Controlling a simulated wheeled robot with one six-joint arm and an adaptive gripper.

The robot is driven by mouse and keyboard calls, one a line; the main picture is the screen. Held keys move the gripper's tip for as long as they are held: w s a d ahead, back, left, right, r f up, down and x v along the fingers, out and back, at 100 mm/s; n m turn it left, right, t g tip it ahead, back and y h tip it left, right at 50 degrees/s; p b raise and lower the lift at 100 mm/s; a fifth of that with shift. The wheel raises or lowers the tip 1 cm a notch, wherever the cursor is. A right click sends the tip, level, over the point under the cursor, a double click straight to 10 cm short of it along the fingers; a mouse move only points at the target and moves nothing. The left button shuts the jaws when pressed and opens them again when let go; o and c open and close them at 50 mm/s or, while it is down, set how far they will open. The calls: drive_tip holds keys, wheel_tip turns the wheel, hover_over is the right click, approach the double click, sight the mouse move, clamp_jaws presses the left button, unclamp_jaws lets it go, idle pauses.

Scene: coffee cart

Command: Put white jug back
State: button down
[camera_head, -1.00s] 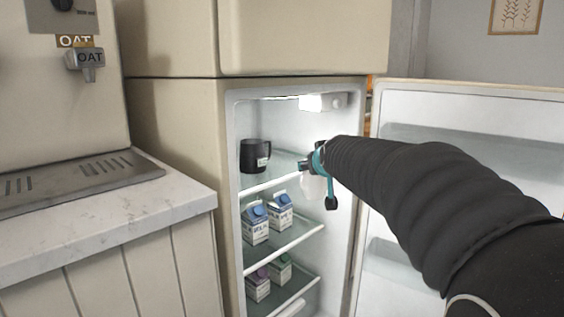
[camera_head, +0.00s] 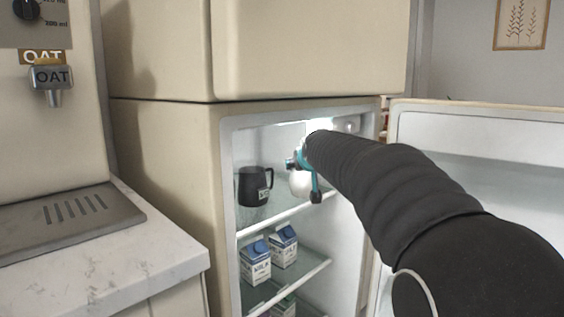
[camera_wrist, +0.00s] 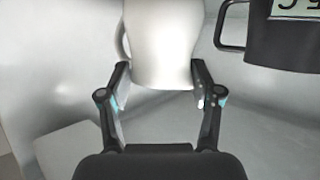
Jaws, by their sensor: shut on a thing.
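The white jug (camera_head: 299,184) is inside the open fridge at the top glass shelf, to the right of a black jug (camera_head: 254,186). In the head view my gripper (camera_head: 302,172) and arm partly hide it. In the wrist view the white jug (camera_wrist: 160,45) stands between the two fingers of my gripper (camera_wrist: 160,95), which is shut on it. The black jug (camera_wrist: 290,35) shows at the upper right there, apart from the white one. I cannot tell whether the white jug's base touches the shelf (camera_head: 252,217).
Milk cartons (camera_head: 256,263) stand on the shelf below. The fridge door (camera_head: 480,135) is open on the right. A counter (camera_head: 120,262) with a drip tray (camera_head: 70,220) and an OAT dispenser (camera_head: 52,78) is on the left.

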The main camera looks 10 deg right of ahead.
drive_tip(key=w+a+f+p, duration=0.1)
drive_tip(key=w+a, duration=0.1)
drive_tip(key=w, duration=0.7)
drive_tip(key=shift+w+a+f, duration=0.2)
drive_tip(key=shift+a, duration=0.2)
drive_tip(key=shift+f, duration=0.1)
drive_tip(key=shift+f, duration=0.1)
drive_tip(key=shift+c, duration=1.1)
unclamp_jaws()
drive_tip(key=s+b, duration=0.1)
drive_tip(key=s, duration=0.4)
drive_tip(key=s+r+b, duration=0.1)
drive_tip(key=s, duration=0.4)
drive_tip(key=s+a+b, duration=0.1)
drive_tip(key=s, duration=0.3)
drive_tip(key=shift+s+r, duration=0.2)
drive_tip(key=shift+s, duration=0.2)
